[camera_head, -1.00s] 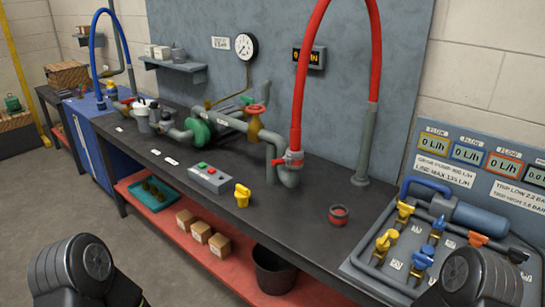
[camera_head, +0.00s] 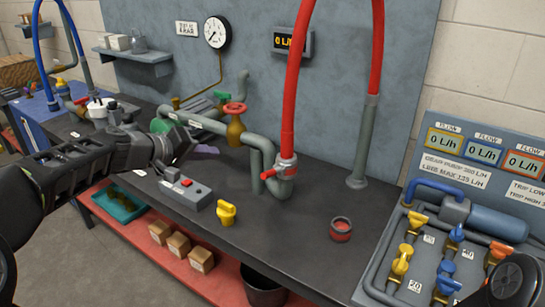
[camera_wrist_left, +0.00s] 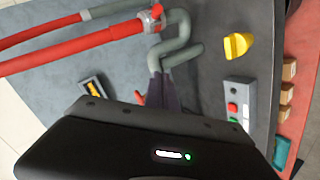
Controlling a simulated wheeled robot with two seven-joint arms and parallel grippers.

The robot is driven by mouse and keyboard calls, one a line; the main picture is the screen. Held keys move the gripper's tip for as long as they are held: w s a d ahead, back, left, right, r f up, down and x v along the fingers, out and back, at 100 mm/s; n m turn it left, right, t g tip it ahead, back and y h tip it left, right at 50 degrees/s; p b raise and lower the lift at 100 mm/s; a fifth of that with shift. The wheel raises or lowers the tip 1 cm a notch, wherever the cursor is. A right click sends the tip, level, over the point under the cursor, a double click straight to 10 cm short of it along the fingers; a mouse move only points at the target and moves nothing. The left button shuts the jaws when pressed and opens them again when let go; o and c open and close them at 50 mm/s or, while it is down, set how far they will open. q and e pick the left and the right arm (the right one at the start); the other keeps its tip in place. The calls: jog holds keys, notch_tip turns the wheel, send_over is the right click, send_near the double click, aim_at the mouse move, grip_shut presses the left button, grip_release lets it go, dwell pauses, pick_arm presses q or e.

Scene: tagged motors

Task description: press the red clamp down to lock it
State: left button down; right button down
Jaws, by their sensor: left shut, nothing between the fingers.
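The red clamp (camera_head: 284,168) sits at the lower end of the red hose (camera_head: 291,100), where it meets a grey pipe bend. Its short handle sticks out to the left, and I cannot tell whether it is locked. The clamp (camera_wrist_left: 155,16) also shows at the top of the left wrist view. My left gripper (camera_head: 212,151) reaches in from the left over the bench, left of the clamp and apart from it. Its dark fingers (camera_wrist_left: 165,92) are together and empty in the left wrist view. My right gripper is out of view.
A red handwheel valve (camera_head: 235,110) stands behind and right of my left gripper. A button box (camera_head: 186,192), a yellow knob (camera_head: 226,212) and a red-rimmed cup (camera_head: 341,229) sit on the dark bench (camera_head: 290,228). A valve panel (camera_head: 400,230) stands at the right.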

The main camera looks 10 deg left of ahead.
aim_at(271, 173)
pick_arm(q)
jog(key=w+d+f+p, duration=0.1)
jog(key=w+d+f, duration=0.1)
jog(key=d, duration=0.3)
jog(key=w+d+f+m+h+p, duration=0.1)
jog(key=w+d+f, duration=0.1)
jog(key=d, duration=0.3)
jog(key=shift+w+d+f+g+h, duration=0.3)
jog(key=shift+f+g, duration=0.1)
jog(key=shift+f, duration=0.45)
